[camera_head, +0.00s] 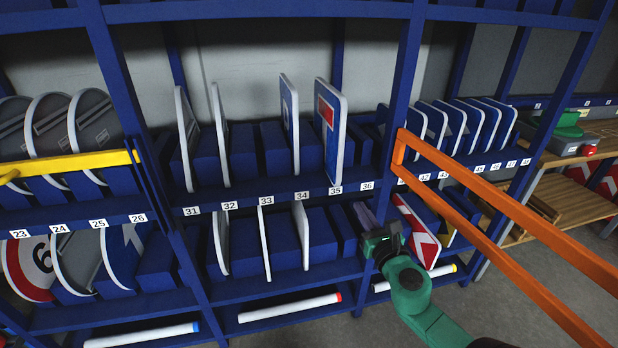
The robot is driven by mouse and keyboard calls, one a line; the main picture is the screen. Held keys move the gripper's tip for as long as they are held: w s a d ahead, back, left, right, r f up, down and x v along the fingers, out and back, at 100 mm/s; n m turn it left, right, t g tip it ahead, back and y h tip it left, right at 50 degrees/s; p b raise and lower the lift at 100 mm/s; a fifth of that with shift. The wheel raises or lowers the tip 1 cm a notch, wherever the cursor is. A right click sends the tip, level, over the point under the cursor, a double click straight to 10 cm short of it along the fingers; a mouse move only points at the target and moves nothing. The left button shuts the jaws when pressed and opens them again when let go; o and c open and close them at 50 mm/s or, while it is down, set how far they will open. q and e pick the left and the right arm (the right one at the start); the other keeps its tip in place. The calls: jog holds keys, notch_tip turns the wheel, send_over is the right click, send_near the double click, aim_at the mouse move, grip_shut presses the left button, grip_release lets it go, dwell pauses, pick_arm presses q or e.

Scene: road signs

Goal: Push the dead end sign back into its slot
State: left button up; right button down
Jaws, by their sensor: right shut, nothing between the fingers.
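The dead end sign (331,128), a blue panel with a red and white mark near its top, stands upright in the slot above label 35 on the upper shelf. It sticks out toward me past its neighbours, and its lower front corner reaches the shelf edge. My right gripper (364,214) is shut and empty, in front of the rack below label 36. It is lower than the sign and to its right, apart from it. My green right arm comes in from the lower right. My left gripper is out of view.
Another blue sign (290,120) stands left of the dead end sign, with grey-backed signs (188,135) further left. An orange frame (480,200) crosses the right side near my arm.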

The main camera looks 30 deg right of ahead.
aim_at(341, 174)
jog(key=x, duration=0.6)
jog(key=p+x, duration=0.1)
jog(key=x, duration=0.6)
jog(key=shift+w+d, duration=0.1)
jog(key=shift+d, duration=0.2)
